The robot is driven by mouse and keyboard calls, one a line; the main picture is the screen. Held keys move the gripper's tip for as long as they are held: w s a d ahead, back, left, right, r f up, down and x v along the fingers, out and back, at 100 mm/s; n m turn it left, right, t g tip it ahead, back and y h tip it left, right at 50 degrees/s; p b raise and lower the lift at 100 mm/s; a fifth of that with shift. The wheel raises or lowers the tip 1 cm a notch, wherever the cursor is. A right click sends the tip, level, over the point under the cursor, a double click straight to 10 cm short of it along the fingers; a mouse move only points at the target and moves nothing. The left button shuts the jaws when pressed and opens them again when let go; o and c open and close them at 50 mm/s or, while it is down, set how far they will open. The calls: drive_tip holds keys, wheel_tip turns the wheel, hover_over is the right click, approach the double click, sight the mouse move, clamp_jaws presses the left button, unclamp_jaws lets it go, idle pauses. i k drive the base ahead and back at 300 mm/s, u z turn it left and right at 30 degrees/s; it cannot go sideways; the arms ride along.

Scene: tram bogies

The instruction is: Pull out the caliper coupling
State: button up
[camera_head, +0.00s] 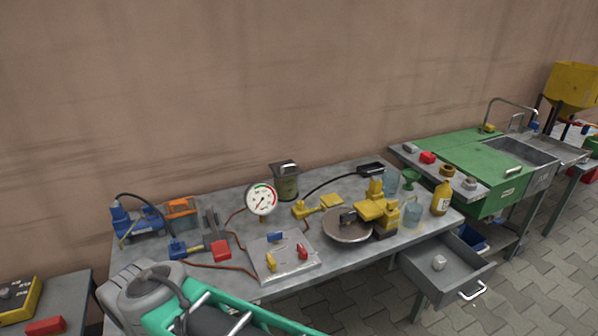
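A yellow brake caliper (372,210) sits over a round metal disc (345,232) on the right half of the workbench (225,285). Left of it, a yellow fitting (305,210) lies at the end of a black hose (332,182). A second yellow piece (332,201) is close beside it; whether the two are joined is too small to tell. One of these may be the caliper coupling, but I cannot tell for sure. My grey and green arm shows at the bottom left. My gripper is not visible.
A pressure gauge (262,198) stands behind a plate with coloured valves (280,258). Blue tools (137,220) are at the left. An amber bottle (441,195) and a clear bottle (412,213) stand at the right. An open drawer (447,268) juts out at the front right.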

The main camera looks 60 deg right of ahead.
sight(376, 183)
drive_tip(key=z, duration=3.3)
drive_tip(key=i, duration=1.5)
drive_tip(key=u, duration=4.2)
